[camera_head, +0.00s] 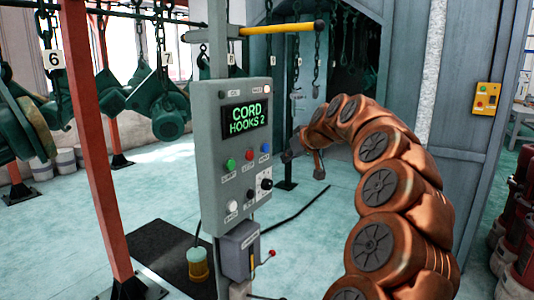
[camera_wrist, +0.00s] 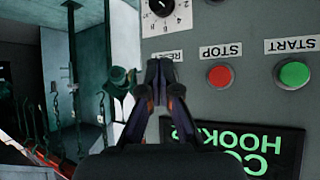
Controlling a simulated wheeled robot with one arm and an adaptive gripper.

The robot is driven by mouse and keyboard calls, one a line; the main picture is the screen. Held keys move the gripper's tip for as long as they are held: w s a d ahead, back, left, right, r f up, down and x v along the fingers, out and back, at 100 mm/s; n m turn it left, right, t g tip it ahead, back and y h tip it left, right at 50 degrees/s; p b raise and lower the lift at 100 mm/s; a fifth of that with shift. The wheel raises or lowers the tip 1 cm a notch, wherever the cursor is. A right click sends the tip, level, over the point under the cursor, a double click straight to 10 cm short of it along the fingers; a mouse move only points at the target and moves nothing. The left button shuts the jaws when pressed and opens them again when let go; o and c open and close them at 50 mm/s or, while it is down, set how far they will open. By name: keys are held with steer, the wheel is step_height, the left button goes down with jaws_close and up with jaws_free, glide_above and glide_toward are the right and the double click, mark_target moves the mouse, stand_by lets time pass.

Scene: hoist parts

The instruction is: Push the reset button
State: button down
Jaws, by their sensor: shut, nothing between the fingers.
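The grey control panel (camera_head: 215,165) stands upright on a post. Its blue reset button (camera_head: 265,148) is at the right end of a row, beside the red stop button (camera_head: 248,154) and the green start button (camera_head: 230,164). My gripper (camera_head: 287,157) is just right of the panel, near the blue button. In the wrist view, which is upside down, my shut, empty gripper (camera_wrist: 160,68) is over the partly covered reset label (camera_wrist: 166,56). The blue button is hidden there behind the fingers. Red (camera_wrist: 219,76) and green (camera_wrist: 294,74) buttons show to its right. Contact cannot be told.
The panel has a lit screen (camera_head: 246,116) reading CORD HOOKS 2, a black rotary knob (camera_head: 266,184) and a white button (camera_head: 232,206). A grey box with a red-knobbed lever (camera_head: 270,253) is below. A red-brown post (camera_head: 95,150) and hanging hoists (camera_head: 168,118) are at left.

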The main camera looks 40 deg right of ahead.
mark_target(266, 148)
steer(key=shift+m+h, duration=0.4)
steer(key=shift+h, duration=0.1)
steer(key=d, duration=0.1)
steer(key=s+d, duration=0.1)
steer(key=d, duration=0.2)
steer(key=shift+s+d, duration=0.25)
steer(key=shift+d, duration=0.15)
steer(key=w+a+p, duration=0.2)
steer(key=w+p, duration=0.1)
steer(key=w, duration=0.5)
steer(key=shift+w+a, duration=0.25)
steer(key=shift+a, duration=0.05)
steer(key=shift+w, duration=0.1)
stand_by(0.7)
steer(key=shift+w+a, duration=0.15)
steer(key=shift+w, duration=0.2)
